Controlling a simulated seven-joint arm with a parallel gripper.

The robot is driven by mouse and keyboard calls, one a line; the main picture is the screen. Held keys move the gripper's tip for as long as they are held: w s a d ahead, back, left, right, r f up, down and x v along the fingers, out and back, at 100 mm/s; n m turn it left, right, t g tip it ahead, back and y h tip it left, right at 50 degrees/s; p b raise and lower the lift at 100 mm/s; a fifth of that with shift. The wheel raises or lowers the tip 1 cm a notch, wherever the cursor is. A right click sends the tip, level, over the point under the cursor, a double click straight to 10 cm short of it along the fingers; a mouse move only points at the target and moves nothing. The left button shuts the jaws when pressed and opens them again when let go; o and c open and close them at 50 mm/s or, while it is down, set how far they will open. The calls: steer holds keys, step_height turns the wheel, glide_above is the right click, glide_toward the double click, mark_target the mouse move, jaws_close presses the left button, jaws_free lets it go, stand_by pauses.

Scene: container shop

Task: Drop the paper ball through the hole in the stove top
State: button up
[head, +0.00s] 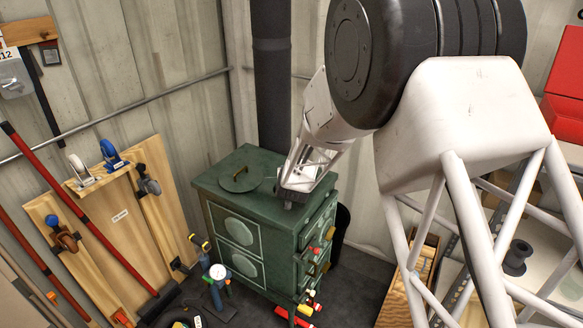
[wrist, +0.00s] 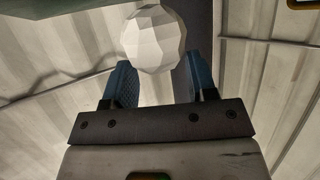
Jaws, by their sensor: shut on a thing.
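The paper ball (wrist: 153,40) is a white faceted ball in the wrist view. My gripper (wrist: 155,68) is shut on it, with one blue finger on each side. In the head view my gripper (head: 289,203) is at the right part of the green stove top (head: 222,201), and the ball is hidden there. I cannot tell the gap between the gripper and the top. A round green lid (head: 240,179) with a brass handle lies on the top, left of my gripper. No open hole shows; my arm covers part of the top.
A dark stovepipe (head: 272,85) rises behind the stove top, close to my arm. A wooden board (head: 118,215) with tools leans at the left wall. Several tools lie on the floor around the stove. A red box (head: 566,85) is at the far right.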

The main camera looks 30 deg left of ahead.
steer(key=shift+s+d+f, duration=0.15)
steer(key=shift+f, duration=1)
steer(key=o, duration=1)
steer(key=shift+f, duration=0.1)
steer(key=shift+s+d, duration=0.15)
steer(key=shift+s, duration=0.1)
steer(key=shift+s+d+r, duration=0.55)
steer(key=shift+s+r, duration=0.3)
steer(key=shift+s+d+r, duration=0.6)
steer(key=shift+s+r, duration=0.2)
steer(key=shift+s, duration=0.1)
steer(key=shift+s+d+r, duration=0.55)
steer(key=shift+s+r, duration=0.3)
